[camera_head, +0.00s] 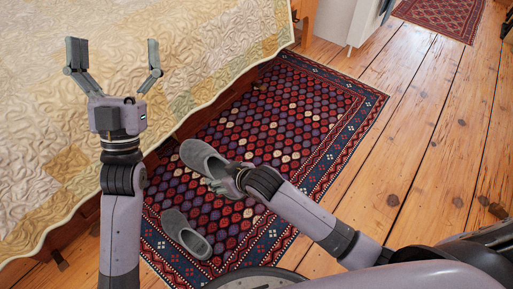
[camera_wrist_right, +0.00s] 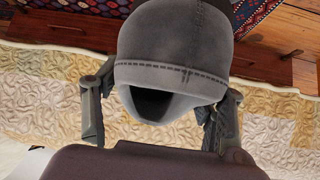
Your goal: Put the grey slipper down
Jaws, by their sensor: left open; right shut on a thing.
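A grey slipper (camera_head: 201,157) is held by my right gripper (camera_head: 225,181) above the patterned rug in the head view. In the right wrist view the same slipper (camera_wrist_right: 174,60) fills the space between the two fingers of my right gripper (camera_wrist_right: 160,112), with its dark opening towards the camera. A second grey slipper (camera_head: 187,236) lies on the rug, nearer to me. My left gripper (camera_head: 114,56) is open and empty, raised in front of the bed. How high the held slipper is above the rug is hard to tell.
The patterned rug (camera_head: 318,117) lies on a plank floor (camera_head: 400,160) beside a bed with a cream quilt (camera_head: 190,35). The bed's wooden side rail borders the rug. Another red rug (camera_head: 440,14) lies at the top right. The planks to the right are clear.

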